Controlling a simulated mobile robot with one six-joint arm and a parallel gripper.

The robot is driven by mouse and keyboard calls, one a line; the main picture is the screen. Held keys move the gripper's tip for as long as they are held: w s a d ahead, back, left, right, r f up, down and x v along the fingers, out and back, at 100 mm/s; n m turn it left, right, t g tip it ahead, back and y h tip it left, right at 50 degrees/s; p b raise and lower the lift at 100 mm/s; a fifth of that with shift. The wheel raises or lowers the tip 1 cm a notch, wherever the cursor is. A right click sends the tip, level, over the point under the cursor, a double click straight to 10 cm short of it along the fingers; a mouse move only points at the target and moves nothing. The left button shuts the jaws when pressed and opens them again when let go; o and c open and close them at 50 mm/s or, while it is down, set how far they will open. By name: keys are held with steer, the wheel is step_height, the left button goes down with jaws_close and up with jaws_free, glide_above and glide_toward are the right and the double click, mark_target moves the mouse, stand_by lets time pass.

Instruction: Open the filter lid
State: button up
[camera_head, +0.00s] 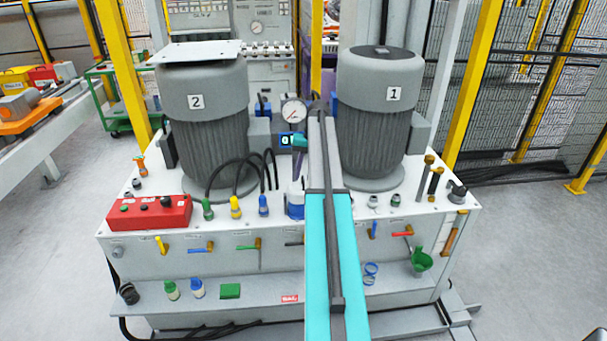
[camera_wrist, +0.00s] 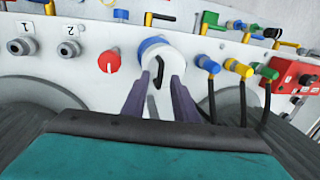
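The filter lid (camera_wrist: 185,78) is a white round cap with a blue rim and a black handle (camera_wrist: 157,72) across its face. In the wrist view my gripper (camera_wrist: 161,82) has its two purple-grey fingers apart, one on each side of the handle. A gap shows between the handle and the fingers; I cannot tell whether they touch it lower down. In the head view the blue-and-white filter (camera_head: 295,211) stands on the machine top, partly hidden by my arm. My gripper (camera_head: 298,172) points down just above it.
Motors 2 (camera_head: 205,130) and 1 (camera_head: 378,120) rise behind. A red control box (camera_head: 150,212) sits at the left. Hoses with green, yellow and blue (camera_head: 263,205) connectors stand close to the filter. A red knob (camera_wrist: 109,62) is beside the lid.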

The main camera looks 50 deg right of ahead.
jaws_close()
stand_by(1.2)
steer(key=shift+a, duration=0.35)
steer(key=shift+d, duration=0.25)
steer(key=shift+s+d, duration=0.1)
